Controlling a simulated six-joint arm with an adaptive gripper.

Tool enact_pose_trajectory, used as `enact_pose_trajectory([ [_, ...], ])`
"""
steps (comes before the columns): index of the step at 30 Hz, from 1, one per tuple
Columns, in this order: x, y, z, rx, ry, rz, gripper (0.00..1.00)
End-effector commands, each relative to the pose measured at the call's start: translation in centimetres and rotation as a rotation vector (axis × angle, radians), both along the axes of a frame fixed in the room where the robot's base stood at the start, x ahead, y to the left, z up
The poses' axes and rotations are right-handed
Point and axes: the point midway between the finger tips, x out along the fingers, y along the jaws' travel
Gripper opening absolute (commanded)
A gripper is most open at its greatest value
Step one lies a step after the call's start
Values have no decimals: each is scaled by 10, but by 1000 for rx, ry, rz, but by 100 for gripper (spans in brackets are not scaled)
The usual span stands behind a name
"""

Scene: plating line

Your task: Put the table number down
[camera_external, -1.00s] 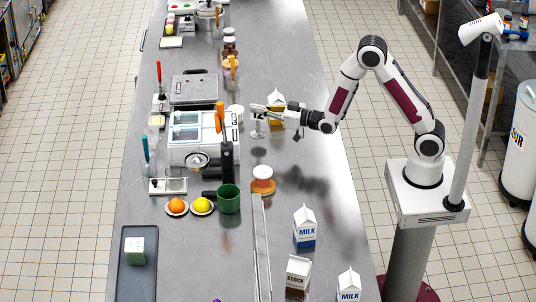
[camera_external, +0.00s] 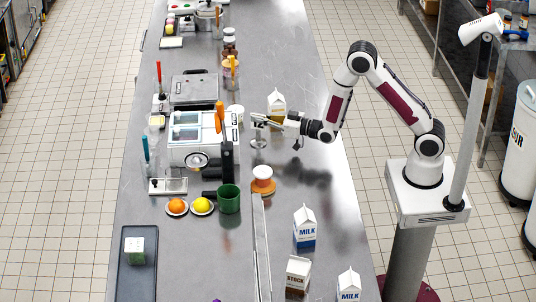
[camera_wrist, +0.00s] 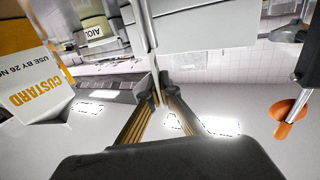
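The table number (camera_external: 258,144) is a small silver stand with a round base, upright near the middle of the counter, just right of the white-lidded unit. My gripper (camera_external: 258,121) reaches in from the right with its fingers closed around the upper part of the stand. In the wrist view the fingers (camera_wrist: 157,100) come together on its thin pale stem (camera_wrist: 148,40). The base is at or very close to the counter top; I cannot tell whether it touches. The number itself is not readable.
A custard carton (camera_external: 277,108) stands just behind my gripper. The white-lidded unit (camera_external: 190,150) is to the left, and an orange-based item with a white top (camera_external: 263,182) is nearer the front. Milk cartons (camera_external: 305,228) stand further forward.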

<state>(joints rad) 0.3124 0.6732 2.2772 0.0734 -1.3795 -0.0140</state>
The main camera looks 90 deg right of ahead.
Motion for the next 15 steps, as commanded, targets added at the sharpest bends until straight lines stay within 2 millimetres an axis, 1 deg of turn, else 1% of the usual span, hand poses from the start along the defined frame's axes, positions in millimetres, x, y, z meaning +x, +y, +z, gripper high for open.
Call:
enact_pose_trajectory([
  [1, 0, 0, -1, 0, -1, 0, 0],
  [2, 0, 0, -1, 0, -1, 0, 7],
  [3, 0, 0, -1, 0, 0, 0, 18],
  [4, 0, 0, -1, 0, 0, 0, 21],
  [15, 0, 0, 0, 0, 0, 0, 21],
])
